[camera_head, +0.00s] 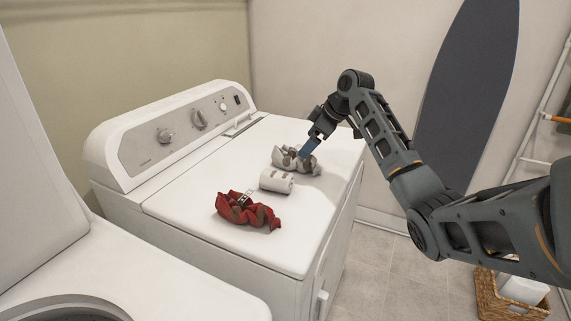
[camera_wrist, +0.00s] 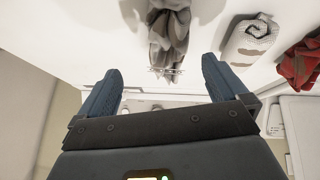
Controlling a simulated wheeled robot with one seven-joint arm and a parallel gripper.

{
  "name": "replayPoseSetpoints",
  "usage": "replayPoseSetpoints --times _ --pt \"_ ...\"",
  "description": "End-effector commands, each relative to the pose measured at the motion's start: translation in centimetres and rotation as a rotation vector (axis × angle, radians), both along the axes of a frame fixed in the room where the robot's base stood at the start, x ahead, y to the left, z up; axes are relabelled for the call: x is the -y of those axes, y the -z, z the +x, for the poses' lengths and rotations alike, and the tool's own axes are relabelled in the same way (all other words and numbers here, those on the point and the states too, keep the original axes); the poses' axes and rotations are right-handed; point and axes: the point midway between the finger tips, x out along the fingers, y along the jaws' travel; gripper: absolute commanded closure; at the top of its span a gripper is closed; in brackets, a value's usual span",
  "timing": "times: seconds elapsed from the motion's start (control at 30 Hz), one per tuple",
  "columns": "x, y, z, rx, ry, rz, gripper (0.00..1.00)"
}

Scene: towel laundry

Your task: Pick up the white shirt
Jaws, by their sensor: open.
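The white shirt (camera_head: 284,158) is a crumpled white cloth with brownish patches, lying on the flat white machine top. My gripper (camera_head: 307,150) is over it, its blue fingers pointing down and overlapping the cloth in the head view. In the wrist view the shirt (camera_wrist: 170,32) looks greyish and lies ahead of the gap between the two fingers. Whether a finger touches the cloth I cannot tell.
A rolled white towel (camera_head: 277,181) lies beside the shirt, and a crumpled red cloth (camera_head: 248,211) lies nearer the front. The machine's control panel (camera_head: 185,125) rises along the back. A wicker basket (camera_head: 512,299) stands on the floor at right.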

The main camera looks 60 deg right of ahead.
Motion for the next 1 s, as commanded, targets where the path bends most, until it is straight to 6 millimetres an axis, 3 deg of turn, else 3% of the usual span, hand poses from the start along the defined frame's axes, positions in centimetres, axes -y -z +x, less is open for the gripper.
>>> replayPoseSetpoints --times 0.37,0.7,1.0 --pt "-0.6 2.7 2.1 -0.01 -0.008 0.011 0.0" --pt "-0.7 6.4 4.3 -0.009 -0.007 0.011 0.0" --pt "-0.7 6.7 4.4 -0.008 -0.007 0.011 0.02"
